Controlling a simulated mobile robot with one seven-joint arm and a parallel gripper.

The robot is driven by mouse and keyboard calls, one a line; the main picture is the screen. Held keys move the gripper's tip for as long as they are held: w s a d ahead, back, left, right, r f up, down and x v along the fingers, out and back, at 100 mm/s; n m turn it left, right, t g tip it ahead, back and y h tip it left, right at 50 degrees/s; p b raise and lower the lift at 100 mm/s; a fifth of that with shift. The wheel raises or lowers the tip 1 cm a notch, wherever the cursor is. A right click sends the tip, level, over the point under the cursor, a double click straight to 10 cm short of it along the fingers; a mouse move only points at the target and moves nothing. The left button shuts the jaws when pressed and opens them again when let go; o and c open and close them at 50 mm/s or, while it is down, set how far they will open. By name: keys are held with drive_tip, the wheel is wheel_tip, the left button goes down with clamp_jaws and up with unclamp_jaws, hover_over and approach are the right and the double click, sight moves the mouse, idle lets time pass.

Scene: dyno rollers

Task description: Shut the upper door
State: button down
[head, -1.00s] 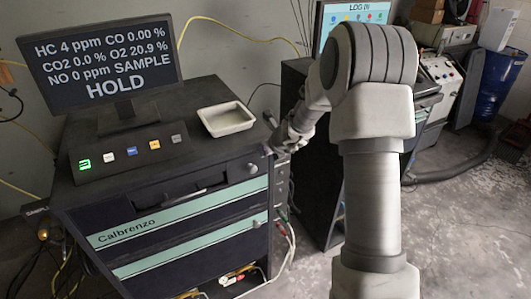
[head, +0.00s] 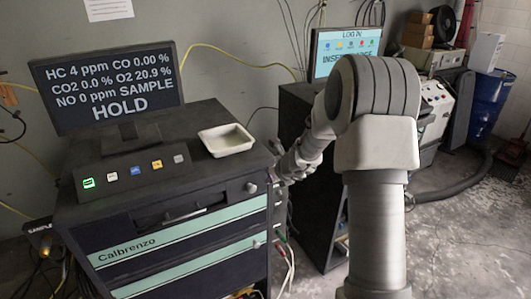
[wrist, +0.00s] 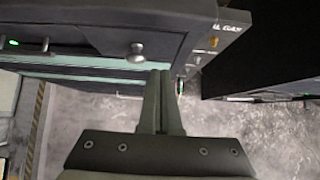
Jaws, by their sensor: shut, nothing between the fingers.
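The dark cabinet labelled Calbrenzo (head: 195,255) stands left of centre in the head view. Its upper front panel (head: 215,204) has a slot, a knob (head: 251,187) at its right and a teal stripe below; whether this upper door is ajar is hard to tell. In the wrist view the same front shows at upper left, with a round knob (wrist: 136,51) and the teal stripe (wrist: 80,75). My gripper (head: 277,148) is beside the cabinet's right front corner. Its fingers (wrist: 160,74) are shut and empty, pointing at the front's edge, just right of the knob; contact is unclear.
A shallow tray (head: 226,139), a button panel (head: 132,174) and a monitor (head: 105,85) stand on the cabinet. A second dark cabinet (head: 298,112) with a log-in screen stands to the right, leaving a narrow gap with cables (head: 288,258). Bare concrete floor (head: 450,230) lies at right.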

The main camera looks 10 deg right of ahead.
drive_tip(key=shift+w+r+p, duration=1.6)
drive_tip(key=shift+r+p, duration=0.15)
drive_tip(key=shift+r, duration=3.05)
drive_tip(key=s+a+r+n+y+b, duration=0.1)
drive_tip(key=s+a+r+n+b, duration=0.1)
drive_tip(key=s+a+r+n, duration=0.4)
drive_tip(key=s+a+r+n+g+b, duration=0.1)
drive_tip(key=s+r+n, duration=0.1)
drive_tip(key=s+n, duration=0.4)
drive_tip(key=s+a+r+n+b, duration=0.1)
drive_tip(key=s+a+r+n, duration=0.15)
drive_tip(key=s+n, duration=0.35)
drive_tip(key=s+d+f+n+h+b, duration=0.1)
drive_tip(key=s+d+n, duration=0.1)
drive_tip(key=s+n, duration=0.5)
drive_tip(key=s+d+f+n+g+h+b, duration=0.1)
drive_tip(key=s+d+f+n+h+b, duration=0.1)
drive_tip(key=s+n, duration=0.6)
drive_tip(key=s, duration=0.7)
drive_tip(key=shift+s+f+g, duration=0.25)
drive_tip(key=shift+s+g, duration=0.05)
drive_tip(key=shift+s, duration=0.1)
